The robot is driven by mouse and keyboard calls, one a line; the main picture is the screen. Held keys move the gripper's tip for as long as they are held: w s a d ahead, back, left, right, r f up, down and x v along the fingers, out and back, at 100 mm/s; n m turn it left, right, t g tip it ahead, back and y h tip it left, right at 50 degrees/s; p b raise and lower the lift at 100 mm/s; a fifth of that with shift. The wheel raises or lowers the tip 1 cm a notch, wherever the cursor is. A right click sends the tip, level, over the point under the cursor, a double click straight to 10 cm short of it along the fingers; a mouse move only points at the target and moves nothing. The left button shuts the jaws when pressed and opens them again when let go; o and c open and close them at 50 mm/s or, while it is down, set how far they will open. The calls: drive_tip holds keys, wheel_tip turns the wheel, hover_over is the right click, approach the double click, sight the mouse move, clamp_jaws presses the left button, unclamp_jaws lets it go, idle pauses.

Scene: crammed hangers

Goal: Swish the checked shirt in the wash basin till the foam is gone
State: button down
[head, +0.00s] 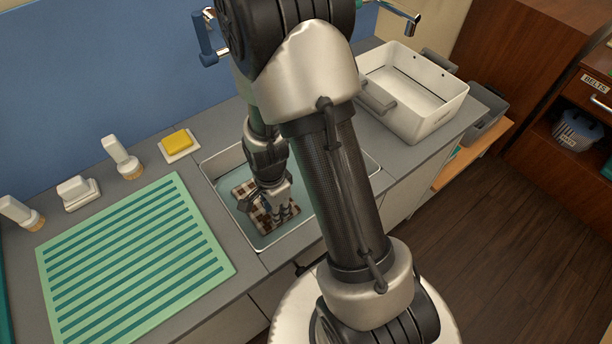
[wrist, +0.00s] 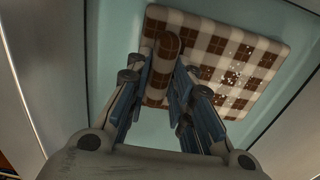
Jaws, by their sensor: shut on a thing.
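The brown-and-white checked shirt (wrist: 235,60) lies folded flat in the wash basin (head: 217,178), in the pale blue-green water. My gripper (wrist: 165,75) is shut on a raised fold at the shirt's near left part. A patch of small white foam specks shows on the right side of the shirt in the wrist view. In the head view my gripper (head: 268,200) reaches down into the basin over the shirt (head: 285,217), and my arm hides the basin's right part.
A green striped mat (head: 130,262) lies left of the basin. Brushes (head: 122,157) and a yellow soap or sponge (head: 178,141) stand along the back. A white tub (head: 455,105) stands to the right. A faucet (head: 398,14) rises at the back.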

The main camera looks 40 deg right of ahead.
idle(0.4)
wheel_tip(320, 180, up, 17)
drive_tip(key=p, duration=1.3)
drive_tip(key=shift+p, duration=0.3)
drive_tip(key=w+a+r+n+b, duration=0.1)
drive_tip(key=w+a+r+n, duration=0.1)
drive_tip(key=n, duration=0.6)
drive_tip(key=w+a+r+n+b, duration=0.1)
drive_tip(key=w+n, duration=0.3)
drive_tip(key=n, duration=0.5)
drive_tip(key=shift+a+r+n, duration=0.3)
drive_tip(key=shift+a+r, duration=0.25)
drive_tip(key=shift+r, duration=0.1)
drive_tip(key=shift+w, duration=0.1)
